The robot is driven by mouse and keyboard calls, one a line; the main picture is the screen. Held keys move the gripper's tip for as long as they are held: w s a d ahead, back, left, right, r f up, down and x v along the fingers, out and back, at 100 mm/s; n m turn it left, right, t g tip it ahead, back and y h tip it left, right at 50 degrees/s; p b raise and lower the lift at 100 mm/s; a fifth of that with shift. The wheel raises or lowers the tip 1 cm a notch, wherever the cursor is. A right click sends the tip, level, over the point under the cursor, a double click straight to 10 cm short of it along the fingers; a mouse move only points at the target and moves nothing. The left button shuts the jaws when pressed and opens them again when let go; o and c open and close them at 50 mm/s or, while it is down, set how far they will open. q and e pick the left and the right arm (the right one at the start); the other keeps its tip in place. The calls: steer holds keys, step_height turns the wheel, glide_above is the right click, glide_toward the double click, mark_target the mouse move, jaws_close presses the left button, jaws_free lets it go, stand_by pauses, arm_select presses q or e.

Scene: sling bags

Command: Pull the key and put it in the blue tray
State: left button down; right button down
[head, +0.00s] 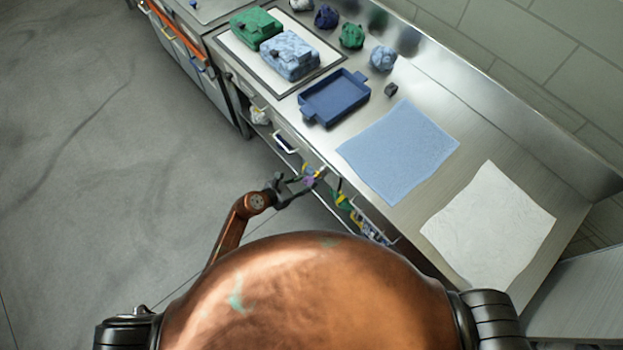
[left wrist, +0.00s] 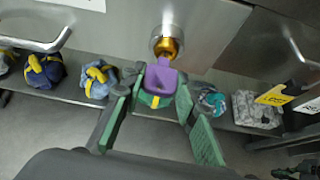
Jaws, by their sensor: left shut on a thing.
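The purple key (left wrist: 160,77) is at the gold lock (left wrist: 166,44) on the metal drawer front in the left wrist view. I cannot tell how deep its shaft sits in the lock. My left gripper (left wrist: 158,88) is shut on the key, with its green-padded fingers on either side of it. In the head view the left gripper (head: 300,184) is at the counter's front, below the top, with the purple key (head: 309,181) small at its tips. The blue tray (head: 335,97) lies on the counter, looks empty, and is farther back. My right gripper is out of view.
A light blue cloth (head: 398,150) and a white cloth (head: 490,225) lie on the counter right of the tray. Green (head: 256,28) and pale blue (head: 290,56) bags are behind it. A drawer handle (left wrist: 38,40) juts out left of the lock. Several bags sit on the shelf below.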

arm_select(q)
steer(key=shift+s+a, duration=0.1)
steer(key=shift+a, duration=0.05)
steer(key=s+a, duration=0.1)
steer(key=a, duration=0.1)
steer(key=s+a, duration=0.2)
steer(key=shift+s+a, duration=0.1)
steer(key=shift+a, duration=0.1)
stand_by(0.9)
steer(key=shift+s+a, duration=0.1)
stand_by(0.3)
steer(key=s+a, duration=0.2)
steer(key=a, duration=0.1)
steer(key=shift+s, duration=0.1)
stand_by(0.7)
